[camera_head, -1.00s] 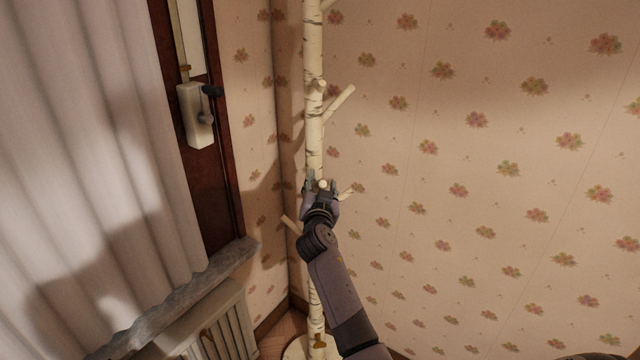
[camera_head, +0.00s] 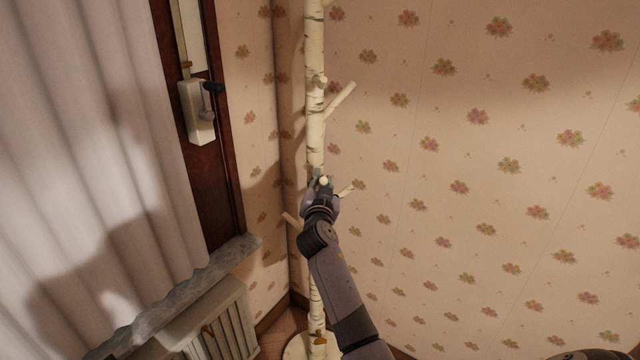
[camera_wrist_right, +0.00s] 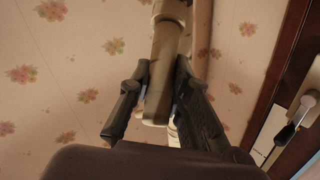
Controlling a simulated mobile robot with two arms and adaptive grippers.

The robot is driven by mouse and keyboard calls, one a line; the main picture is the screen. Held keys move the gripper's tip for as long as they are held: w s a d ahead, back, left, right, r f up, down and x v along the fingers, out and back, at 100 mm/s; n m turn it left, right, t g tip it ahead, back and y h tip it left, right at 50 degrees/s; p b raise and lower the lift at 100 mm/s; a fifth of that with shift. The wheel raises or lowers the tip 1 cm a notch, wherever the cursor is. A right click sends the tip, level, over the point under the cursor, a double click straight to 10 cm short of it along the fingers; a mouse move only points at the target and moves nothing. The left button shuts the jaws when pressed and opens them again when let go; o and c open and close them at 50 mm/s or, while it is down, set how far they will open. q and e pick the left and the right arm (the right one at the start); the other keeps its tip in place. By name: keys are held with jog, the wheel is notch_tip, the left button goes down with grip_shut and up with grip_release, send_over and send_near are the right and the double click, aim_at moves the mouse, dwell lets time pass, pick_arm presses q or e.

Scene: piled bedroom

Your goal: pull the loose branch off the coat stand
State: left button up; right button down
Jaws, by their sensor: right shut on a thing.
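The coat stand (camera_head: 314,135) is a pale birch trunk with short branch pegs, upright in the corner of the room. My right gripper (camera_head: 322,182) is at the lower part of the trunk, shut on a short branch (camera_head: 324,181) whose round end shows between the fingers. In the right wrist view the fingers (camera_wrist_right: 157,100) close on both sides of the pale branch (camera_wrist_right: 158,105). Whether the branch still joins the trunk is hidden by the gripper. My left gripper is not in view.
A radiator (camera_head: 213,320) and stone sill (camera_head: 190,285) stand at the lower left, with a curtain (camera_head: 90,150) and window handle (camera_head: 199,105) above.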

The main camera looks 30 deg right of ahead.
dwell(0.6)
jog(key=shift+s+a+r, duration=0.1)
jog(key=shift+s+r, duration=0.3)
jog(key=shift+s, duration=0.1)
jog(key=shift+p, duration=0.3)
jog(key=s+a+r+p, duration=0.3)
jog(key=s+r+p, duration=0.3)
jog(key=s+p, duration=0.1)
jog(key=shift+s+a+r, duration=0.25)
jog(key=shift+s+r, duration=0.05)
jog(key=shift+s, duration=0.3)
dwell(1.1)
